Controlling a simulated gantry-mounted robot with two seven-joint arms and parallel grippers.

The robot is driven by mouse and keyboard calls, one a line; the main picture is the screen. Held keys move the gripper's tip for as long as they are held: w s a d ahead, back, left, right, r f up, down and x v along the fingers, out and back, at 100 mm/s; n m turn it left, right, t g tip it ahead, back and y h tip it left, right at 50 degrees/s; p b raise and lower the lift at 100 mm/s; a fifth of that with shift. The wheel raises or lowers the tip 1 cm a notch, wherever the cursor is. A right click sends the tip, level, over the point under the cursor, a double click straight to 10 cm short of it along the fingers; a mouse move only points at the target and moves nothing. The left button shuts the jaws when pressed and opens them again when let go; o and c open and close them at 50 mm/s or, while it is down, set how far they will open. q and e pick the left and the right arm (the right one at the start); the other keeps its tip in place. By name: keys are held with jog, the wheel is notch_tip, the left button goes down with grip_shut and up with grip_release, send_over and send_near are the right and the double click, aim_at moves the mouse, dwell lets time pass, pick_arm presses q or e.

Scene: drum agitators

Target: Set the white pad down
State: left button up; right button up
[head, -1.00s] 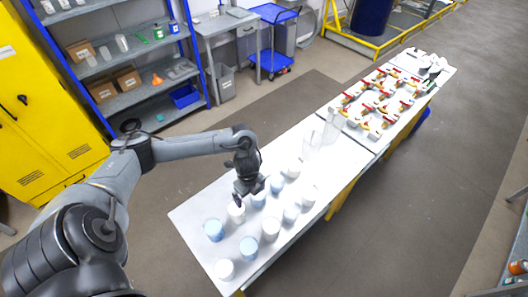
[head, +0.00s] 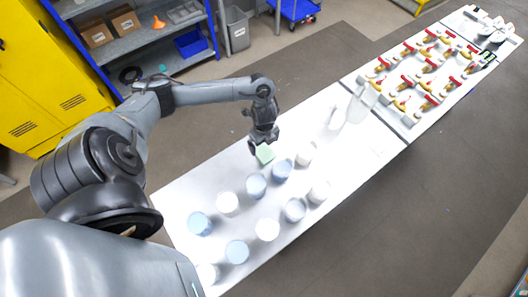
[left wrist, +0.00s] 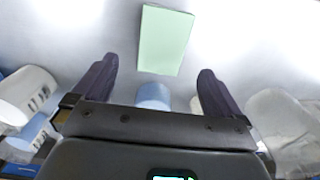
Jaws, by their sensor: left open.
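The pad (head: 265,154) looks pale green rather than white, and it lies on the white table (head: 205,180) near its back edge, beside the cups. In the left wrist view the pad (left wrist: 165,40) shows as a flat pale green rectangle, ahead of and between the fingertips. My left gripper (head: 263,146) is right at the pad in the head view. Its two dark fingers (left wrist: 158,75) are spread wide in the left wrist view, with nothing held between them. My right gripper is not in view.
Several white and blue cups (head: 256,186) stand in rows at the near end of the table. Clear containers (head: 360,103) stand farther right, before a section with several red-handled valves (head: 428,66). Bare table lies between the pad and the clear containers.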

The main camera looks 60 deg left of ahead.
aim_at(264, 151)
pick_arm(q)
jog(key=shift+w+a+f, duration=0.1)
jog(key=shift+a+f, duration=0.05)
jog(key=shift+f, duration=1.6)
jog(key=shift+a+f, duration=0.15)
jog(key=shift+f, duration=1.55)
jog(key=shift+r, duration=0.1)
jog(key=c, duration=1.2)
